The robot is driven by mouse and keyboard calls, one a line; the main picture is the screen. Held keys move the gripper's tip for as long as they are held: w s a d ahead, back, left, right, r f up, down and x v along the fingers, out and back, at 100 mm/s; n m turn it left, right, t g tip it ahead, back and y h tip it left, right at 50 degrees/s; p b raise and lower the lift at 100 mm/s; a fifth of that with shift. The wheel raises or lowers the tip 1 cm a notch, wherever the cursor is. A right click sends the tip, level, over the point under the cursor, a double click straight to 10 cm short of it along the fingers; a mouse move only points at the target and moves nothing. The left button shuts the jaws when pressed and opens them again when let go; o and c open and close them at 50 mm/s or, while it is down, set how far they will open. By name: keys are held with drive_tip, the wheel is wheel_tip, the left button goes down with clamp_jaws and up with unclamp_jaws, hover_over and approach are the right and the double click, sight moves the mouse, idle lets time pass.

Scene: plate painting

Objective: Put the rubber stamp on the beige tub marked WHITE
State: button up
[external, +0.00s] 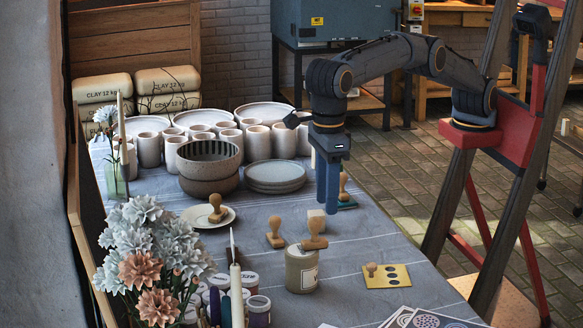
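A wooden rubber stamp (315,235) with a rounded handle stands upright at the top of a beige tub (302,271). From this angle I cannot tell whether its base rests fully on the lid or partly behind it. The tub has a pale label that is too small to read. My gripper (328,208) points down above the table, behind and slightly right of the tub and higher than the stamp, apart from both. Its two blue fingers are seen close together, and the gap between them is unclear. I see nothing held between them.
A pale cube (316,221) sits below my gripper. Paint jars (258,311), flowers (150,250) and stacked bowls (209,167) crowd the left.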

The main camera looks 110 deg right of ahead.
wheel_tip(320, 180, up, 3)
drive_tip(key=shift+r, duration=0.15)
drive_tip(key=w+d+m, duration=0.2)
drive_tip(key=d+m, duration=0.9)
drive_tip(key=d, duration=0.7)
drive_tip(key=s+d+f+m, duration=0.2)
drive_tip(key=s+d+m, duration=0.15)
drive_tip(key=d, duration=0.35)
drive_tip(key=s+d+f+m, duration=0.1)
drive_tip(key=s+d+m, duration=0.1)
drive_tip(key=d+m, duration=0.3)
drive_tip(key=s+d+f+m, duration=0.3)
drive_tip(key=s+d+m, duration=0.2)
drive_tip(key=s+d, duration=0.3)
drive_tip(key=s+d+f+m, duration=0.3)
drive_tip(key=s+d+m, duration=0.2)
drive_tip(key=s+d, duration=0.25)
drive_tip(key=s+d+f+m+p, duration=0.1)
drive_tip(key=s+f+m+p, duration=0.2)
drive_tip(key=s, duration=1.3)
drive_tip(key=shift+d+m, duration=0.25)
drive_tip(key=shift+m, duration=1.5)
